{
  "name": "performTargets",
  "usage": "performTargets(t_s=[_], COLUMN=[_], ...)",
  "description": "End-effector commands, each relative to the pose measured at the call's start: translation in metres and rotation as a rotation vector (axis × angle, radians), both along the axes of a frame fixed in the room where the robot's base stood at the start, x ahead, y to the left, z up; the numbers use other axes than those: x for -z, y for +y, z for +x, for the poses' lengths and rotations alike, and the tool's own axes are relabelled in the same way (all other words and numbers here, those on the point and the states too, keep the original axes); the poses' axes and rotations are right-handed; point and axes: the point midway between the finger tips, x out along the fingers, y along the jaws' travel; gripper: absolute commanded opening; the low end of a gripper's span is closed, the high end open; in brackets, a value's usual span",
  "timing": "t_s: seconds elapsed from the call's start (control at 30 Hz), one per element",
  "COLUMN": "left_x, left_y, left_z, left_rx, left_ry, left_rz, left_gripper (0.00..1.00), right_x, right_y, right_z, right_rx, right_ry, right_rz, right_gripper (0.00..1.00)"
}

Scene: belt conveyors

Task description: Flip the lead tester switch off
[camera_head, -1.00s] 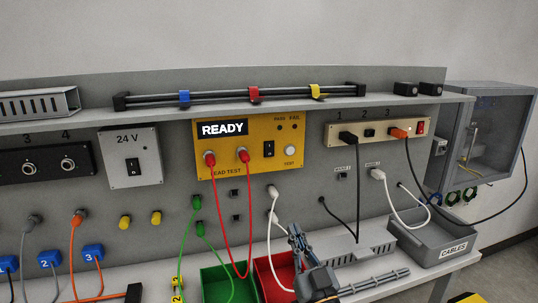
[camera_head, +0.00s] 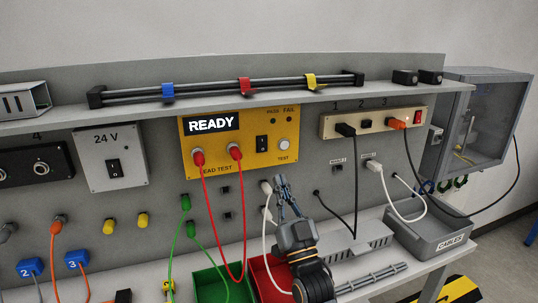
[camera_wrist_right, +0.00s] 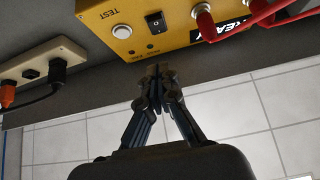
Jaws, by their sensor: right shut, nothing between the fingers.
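The lead tester is a yellow box (camera_head: 210,148) on the grey panel, with a lit READY display (camera_head: 211,124). Its black rocker switch (camera_head: 262,144) sits between the red plugs and the round white TEST button (camera_head: 284,144). In the right wrist view the switch (camera_wrist_right: 156,22) is in clear sight beyond the fingertips. My right gripper (camera_head: 281,180) is shut and empty, below and slightly right of the switch, apart from it. Its fingertips meet in the wrist view (camera_wrist_right: 157,70). My left gripper is not in view.
Two red leads are plugged into the tester. A white cable (camera_head: 266,230) hangs close beside my right gripper. A power strip (camera_head: 373,121) is at right, a 24 V box (camera_head: 111,155) at left. Green (camera_head: 209,285) and red bins and a grey cable tray (camera_head: 428,238) stand below.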

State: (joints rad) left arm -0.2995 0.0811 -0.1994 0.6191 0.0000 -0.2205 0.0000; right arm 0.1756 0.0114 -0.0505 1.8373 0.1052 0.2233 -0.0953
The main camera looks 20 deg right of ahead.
Motion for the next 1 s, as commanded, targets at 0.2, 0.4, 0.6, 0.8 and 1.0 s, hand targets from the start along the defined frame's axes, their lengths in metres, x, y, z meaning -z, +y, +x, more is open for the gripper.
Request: performTargets(t_s=[0.2,0.4,0.6,0.8,1.0], left_x=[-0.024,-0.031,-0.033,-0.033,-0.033], left_y=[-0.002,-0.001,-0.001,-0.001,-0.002], left_z=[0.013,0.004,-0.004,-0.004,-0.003], left_rx=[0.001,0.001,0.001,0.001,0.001], left_ry=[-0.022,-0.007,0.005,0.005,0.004], left_rz=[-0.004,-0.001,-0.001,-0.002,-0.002], left_gripper=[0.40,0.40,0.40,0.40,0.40], right_x=[-0.036,-0.034,-0.031,-0.030,-0.030], right_y=[0.002,0.002,0.003,0.003,0.003], right_z=[0.039,0.067,0.081,0.084,0.084], right_rx=[0.000,0.000,0.000,0.000,0.000], right_ry=[-0.002,0.003,0.001,0.000,0.000], right_rz=[0.000,0.000,0.000,0.000,0.000], right_gripper=[0.00,0.00,0.00,0.00,0.00])
